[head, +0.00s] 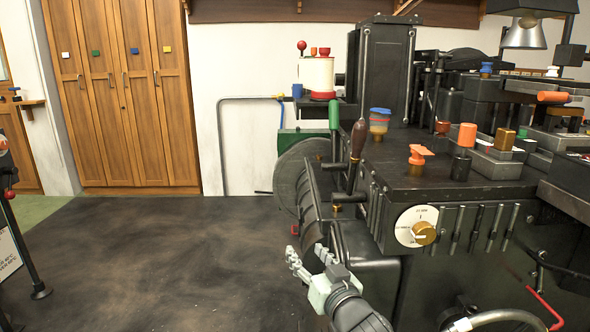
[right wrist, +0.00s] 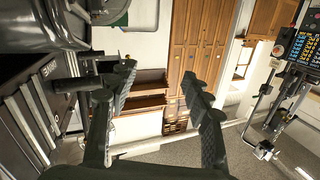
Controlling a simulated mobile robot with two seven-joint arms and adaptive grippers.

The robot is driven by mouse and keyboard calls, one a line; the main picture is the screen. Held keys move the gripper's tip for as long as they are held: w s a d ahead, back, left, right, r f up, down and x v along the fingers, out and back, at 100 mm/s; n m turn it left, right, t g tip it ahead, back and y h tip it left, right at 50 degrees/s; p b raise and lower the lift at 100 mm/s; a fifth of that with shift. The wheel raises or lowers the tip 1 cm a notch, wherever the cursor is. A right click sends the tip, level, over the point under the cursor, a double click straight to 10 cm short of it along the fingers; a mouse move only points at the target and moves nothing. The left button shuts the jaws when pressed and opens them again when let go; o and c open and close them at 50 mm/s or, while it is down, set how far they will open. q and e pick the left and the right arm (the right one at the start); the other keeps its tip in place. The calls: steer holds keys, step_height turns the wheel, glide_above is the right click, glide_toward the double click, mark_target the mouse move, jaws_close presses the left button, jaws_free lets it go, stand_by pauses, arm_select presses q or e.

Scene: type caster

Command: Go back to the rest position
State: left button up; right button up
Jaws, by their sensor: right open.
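My right gripper (head: 308,262) shows low in the middle of the head view, in front of the dark machine's lower left side. It is open and empty. In the right wrist view its two fingers (right wrist: 162,88) stand well apart with nothing between them. The type caster (head: 385,180) is a large black machine filling the right half of the head view. It has a green-handled lever (head: 334,116), a brown-handled lever (head: 357,140) and a white dial with a brass knob (head: 417,227). My left gripper is not in view.
Dark floor (head: 150,260) lies open on the left. Wooden lockers (head: 125,110) stand at the back left. A black stand (head: 25,250) is at the left edge. In the right wrist view the machine (right wrist: 45,95) is close on the left, and a screen (right wrist: 305,45) is at the upper right.

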steer(key=s+d+f+m+g+h+p, duration=0.1)
steer(key=s+d+f+g+h, duration=0.15)
steer(key=s+d+f, duration=0.5)
steer(key=s+d+f+g+h, duration=0.25)
steer(key=s+d+f, duration=0.2)
steer(key=f, duration=0.65)
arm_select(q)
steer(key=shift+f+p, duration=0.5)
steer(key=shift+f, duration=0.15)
arm_select(e)
steer(key=s+d+f+g+h, duration=0.1)
steer(key=s+d+f+g, duration=0.3)
steer(key=s, duration=0.7)
steer(key=s+d+f+g+h, duration=0.1)
steer(key=s+d+f+g, duration=0.3)
steer(key=s+d+f, duration=0.3)
steer(key=s+d, duration=0.1)
steer(key=s, duration=0.4)
steer(key=shift+f, duration=0.4)
